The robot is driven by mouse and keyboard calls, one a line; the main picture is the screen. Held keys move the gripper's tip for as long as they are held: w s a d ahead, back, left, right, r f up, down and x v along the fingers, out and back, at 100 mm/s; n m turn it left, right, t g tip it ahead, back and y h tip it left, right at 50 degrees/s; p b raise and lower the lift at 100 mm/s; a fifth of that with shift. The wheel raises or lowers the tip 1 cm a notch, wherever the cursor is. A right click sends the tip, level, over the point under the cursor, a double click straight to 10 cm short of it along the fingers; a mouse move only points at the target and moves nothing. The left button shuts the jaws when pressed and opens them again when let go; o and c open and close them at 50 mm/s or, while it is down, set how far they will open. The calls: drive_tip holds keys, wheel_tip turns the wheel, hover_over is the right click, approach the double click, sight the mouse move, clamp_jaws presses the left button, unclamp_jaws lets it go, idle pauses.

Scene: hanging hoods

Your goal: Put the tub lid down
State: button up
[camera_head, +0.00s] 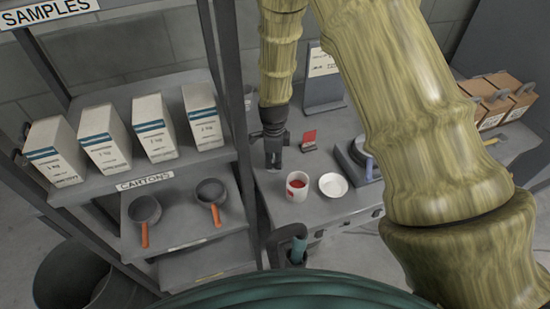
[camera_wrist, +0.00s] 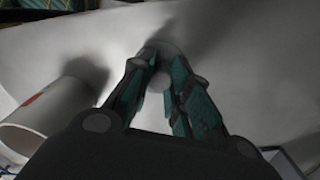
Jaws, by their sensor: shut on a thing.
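In the wrist view my gripper (camera_wrist: 160,82) is shut on a small, pale grey rounded piece (camera_wrist: 158,78), which I take for the tub lid's grip. Fingers and shadow hide much of it, and I cannot tell if it touches the bench. The tub also shows at left in the wrist view (camera_wrist: 42,118). A round white dish-like piece (camera_head: 333,186) lies right of the tub.
A grey device (camera_head: 358,162) stands to the right, with brown cartons (camera_head: 497,98) beyond. A shelf rack post (camera_head: 229,100) rises close to the left of my gripper. The bench (camera_head: 330,212) is bare in front of the dish.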

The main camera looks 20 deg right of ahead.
sight(274, 161)
drive_tip(key=shift+f, duration=0.1)
drive_tip(key=o, duration=0.8)
drive_tip(key=shift+c, duration=0.2)
wheel_tip(274, 161, up, 12)
drive_tip(key=b, duration=0.3)
drive_tip(key=shift+r, duration=0.25)
idle(0.4)
